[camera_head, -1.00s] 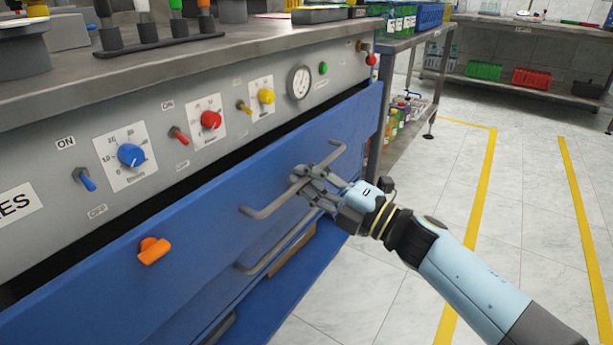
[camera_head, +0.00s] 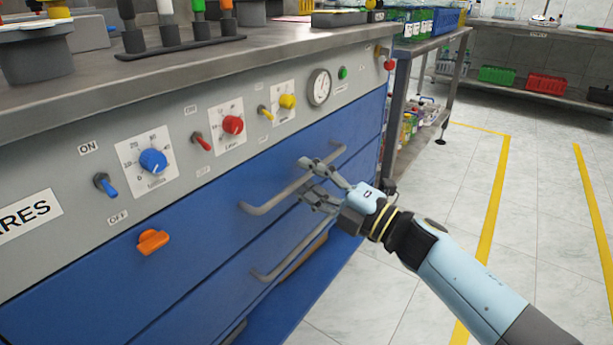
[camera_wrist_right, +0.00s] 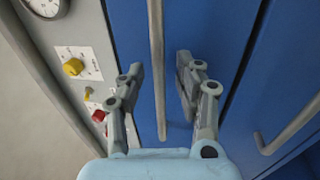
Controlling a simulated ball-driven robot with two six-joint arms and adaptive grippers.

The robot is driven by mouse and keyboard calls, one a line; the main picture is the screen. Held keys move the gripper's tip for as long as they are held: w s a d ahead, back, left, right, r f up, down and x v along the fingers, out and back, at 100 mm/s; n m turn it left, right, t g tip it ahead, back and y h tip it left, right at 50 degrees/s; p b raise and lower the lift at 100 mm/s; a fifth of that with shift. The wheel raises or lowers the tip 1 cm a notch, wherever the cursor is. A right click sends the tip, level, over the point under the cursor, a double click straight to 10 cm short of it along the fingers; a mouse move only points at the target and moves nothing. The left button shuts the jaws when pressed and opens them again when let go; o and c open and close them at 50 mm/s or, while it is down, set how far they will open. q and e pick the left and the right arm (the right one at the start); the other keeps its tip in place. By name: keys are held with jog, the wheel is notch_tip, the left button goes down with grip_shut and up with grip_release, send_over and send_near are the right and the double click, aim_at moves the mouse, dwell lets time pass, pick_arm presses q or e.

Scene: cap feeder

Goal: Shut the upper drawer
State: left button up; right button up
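The upper drawer (camera_head: 215,215) is a blue front under the grey control panel, and its top edge now sits close against the panel with no dark gap showing. Its grey bar handle (camera_head: 272,200) runs along the front and also shows in the right wrist view (camera_wrist_right: 156,50). My right gripper (camera_head: 311,180) is at the handle, with one finger on each side of the bar. In the right wrist view its fingers (camera_wrist_right: 160,75) are spread, with gaps beside the bar. My left gripper is not in view.
An orange knob-like part (camera_head: 152,241) sticks out from the drawer front. A lower drawer handle (camera_head: 290,255) is just below. The panel (camera_head: 65,165) carries switches, dials and a gauge. A metal shelf (camera_head: 402,95) stands to the right, with open tiled floor in front.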

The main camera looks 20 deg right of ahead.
jog(key=v, duration=1.1)
jog(key=shift+s, duration=0.2)
jog(key=shift+d+f, duration=0.1)
jog(key=shift+d, duration=0.05)
